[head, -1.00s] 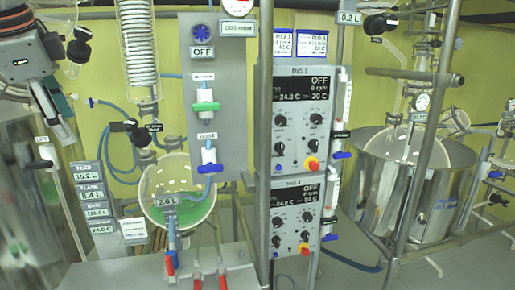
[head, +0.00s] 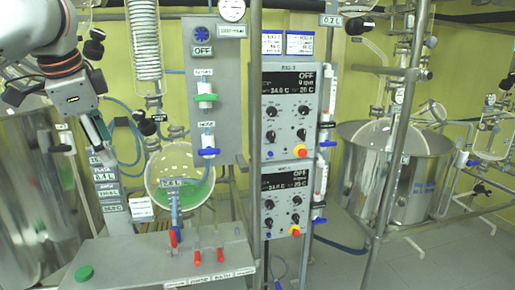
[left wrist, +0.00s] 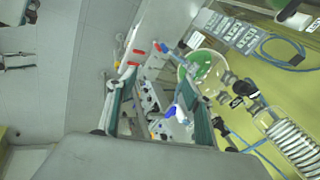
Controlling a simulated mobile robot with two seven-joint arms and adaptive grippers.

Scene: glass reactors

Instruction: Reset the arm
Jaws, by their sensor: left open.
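My left gripper (head: 98,132) hangs at the left of the head view, in front of the left steel vessel and the label stack. In the left wrist view its two fingers (left wrist: 158,100) are spread apart, with nothing between them but the distant rig. My left arm (head: 45,40) comes in from the upper left. My right gripper does not show in the head view.
A glass flask with green liquid (head: 182,182) stands behind a grey bench (head: 130,262) with red-handled valves. Control panels (head: 288,120) hang on a pole at centre. Steel vessels (head: 420,180) stand at right and left (head: 30,190). Floor is free at lower right.

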